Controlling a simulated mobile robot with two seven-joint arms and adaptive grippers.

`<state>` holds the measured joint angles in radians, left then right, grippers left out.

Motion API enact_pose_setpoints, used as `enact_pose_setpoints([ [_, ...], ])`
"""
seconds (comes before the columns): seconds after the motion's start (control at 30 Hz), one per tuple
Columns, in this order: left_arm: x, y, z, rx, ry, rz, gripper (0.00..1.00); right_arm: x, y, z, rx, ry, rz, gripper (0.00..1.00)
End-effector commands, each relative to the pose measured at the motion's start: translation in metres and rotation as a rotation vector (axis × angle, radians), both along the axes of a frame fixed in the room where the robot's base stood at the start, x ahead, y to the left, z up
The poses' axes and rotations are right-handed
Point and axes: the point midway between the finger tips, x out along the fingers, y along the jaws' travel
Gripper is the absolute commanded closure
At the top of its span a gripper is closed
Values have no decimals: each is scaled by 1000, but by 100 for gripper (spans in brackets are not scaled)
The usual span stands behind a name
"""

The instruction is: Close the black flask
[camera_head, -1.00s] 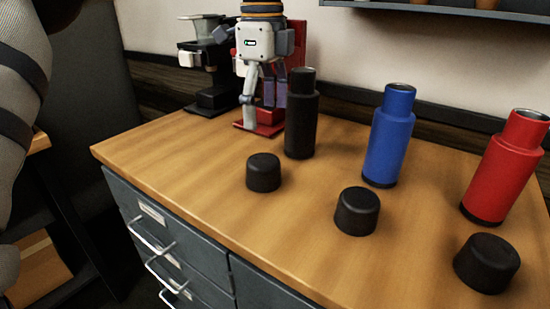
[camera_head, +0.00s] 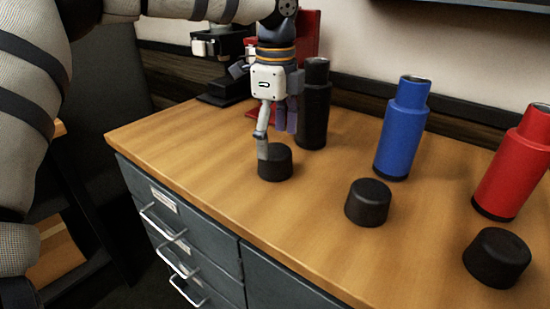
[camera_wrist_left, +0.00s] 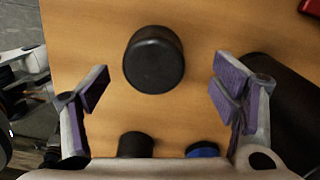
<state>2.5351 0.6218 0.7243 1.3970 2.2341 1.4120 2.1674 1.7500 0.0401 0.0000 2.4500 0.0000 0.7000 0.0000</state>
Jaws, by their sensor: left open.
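The black flask (camera_head: 314,110) stands upright and uncapped at the back of the wooden top, partly hidden behind my left gripper (camera_head: 276,138). In the left wrist view, a dark cylinder at the right edge looks like this flask (camera_wrist_left: 293,112). A black cap (camera_head: 275,166) sits on the top in front of the flask. In the left wrist view the cap (camera_wrist_left: 153,60) lies ahead of and between the spread purple-padded fingers (camera_wrist_left: 162,97). My left gripper is open, pointing down just above the cap; I cannot tell whether a fingertip touches it. My right gripper is not seen.
A blue flask (camera_head: 402,130) and a red flask (camera_head: 513,165) stand to the right, each with a black cap in front (camera_head: 368,203) (camera_head: 497,258). A brewer (camera_head: 222,60) stands behind the gripper. The front left of the wooden top (camera_head: 190,150) is clear.

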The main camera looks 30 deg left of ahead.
Motion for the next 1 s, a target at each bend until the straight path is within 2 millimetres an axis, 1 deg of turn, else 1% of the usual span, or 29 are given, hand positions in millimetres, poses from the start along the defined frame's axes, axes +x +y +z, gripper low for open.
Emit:
enact_pose_setpoints([
  [0.13, -8, 3, -24, 0, 2, -1, 20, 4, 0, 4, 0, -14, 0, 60],
  [0.2, -8, 3, -35, 0, 3, 1, 20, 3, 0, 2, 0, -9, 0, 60],
  [0.3, -8, 3, -44, 0, 2, 0, 20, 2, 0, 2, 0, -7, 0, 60],
  [0.63, -7, 3, -45, 0, 0, 0, 20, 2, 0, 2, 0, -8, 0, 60],
  [0.67, -7, 3, -45, 0, 0, 0, 22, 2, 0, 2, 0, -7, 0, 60],
  [0.7, -7, 3, -45, 0, 0, 0, 31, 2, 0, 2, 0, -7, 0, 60],
  [0.87, -7, 3, -45, 0, 0, 0, 68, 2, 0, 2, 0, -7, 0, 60],
  [0.9, -7, 3, -45, 0, 0, 0, 71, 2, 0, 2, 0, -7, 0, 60],
  [1.0, -7, 3, -45, 0, 0, 0, 71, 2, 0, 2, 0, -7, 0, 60],
])
